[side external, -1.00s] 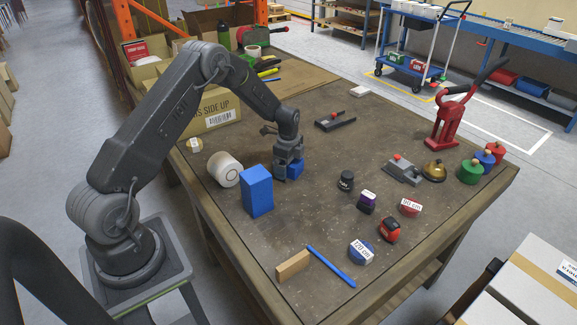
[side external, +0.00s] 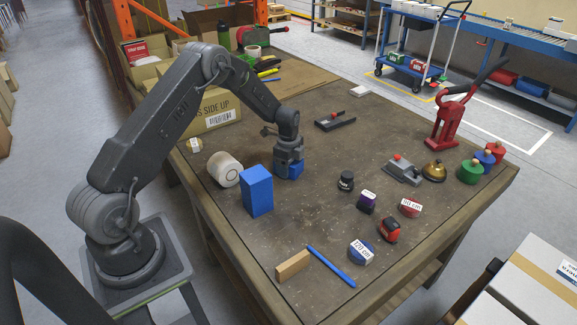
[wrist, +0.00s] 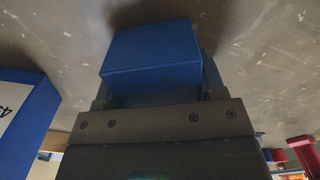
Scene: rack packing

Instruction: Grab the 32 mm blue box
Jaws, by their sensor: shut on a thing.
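A small blue box (side external: 297,169) is between the jaws of my gripper (side external: 289,170), low over the table top near its left side. In the wrist view the blue box (wrist: 152,60) fills the space between the fingers, and my gripper (wrist: 155,100) is shut on it. I cannot tell whether the box touches the table. A taller blue box (side external: 257,191) stands upright on the table, in front and to the left of the gripper. Part of a blue box with a white label (wrist: 22,112) shows at the left of the wrist view.
A white roll (side external: 225,169) lies left of the gripper. A black-topped stamp (side external: 346,181), a purple item (side external: 366,202) and a red item (side external: 389,230) stand to the right. A wooden block (side external: 293,265) and a blue pen (side external: 331,267) lie at the front. The table behind the gripper is mostly clear.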

